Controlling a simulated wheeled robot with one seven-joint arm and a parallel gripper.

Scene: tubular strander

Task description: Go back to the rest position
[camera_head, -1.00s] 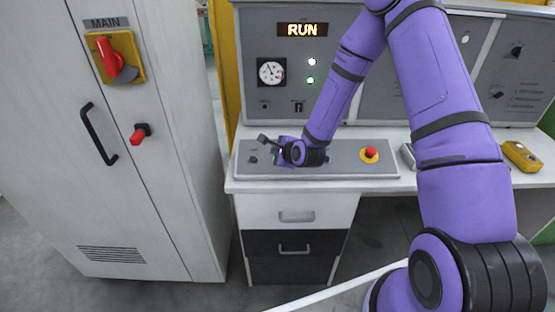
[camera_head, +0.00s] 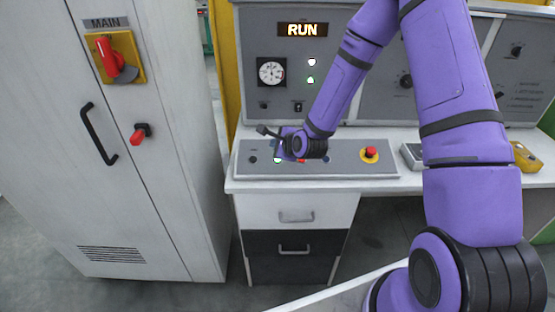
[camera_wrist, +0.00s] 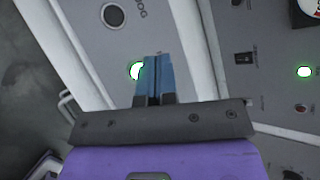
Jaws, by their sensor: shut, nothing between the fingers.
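My gripper (camera_wrist: 154,80) shows in the wrist view with its two blue fingers pressed together and nothing between them. It is in front of the grey button strip, and a lit green button (camera_wrist: 136,70) shows just left of the fingertips. In the head view my purple arm reaches down to the left part of the button strip (camera_head: 340,164) on the white desk. The wrist is above the strip, and the fingertips are mostly hidden there. The green button also shows in the head view (camera_head: 278,160), just below the wrist.
The upright control panel (camera_head: 345,60) stands close behind the arm, with a lit RUN display (camera_head: 302,30) and a gauge (camera_head: 271,71). A red emergency button (camera_head: 371,153) is to the right. A yellow handset (camera_head: 525,158) lies at far right. A grey cabinet (camera_head: 130,200) stands at left.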

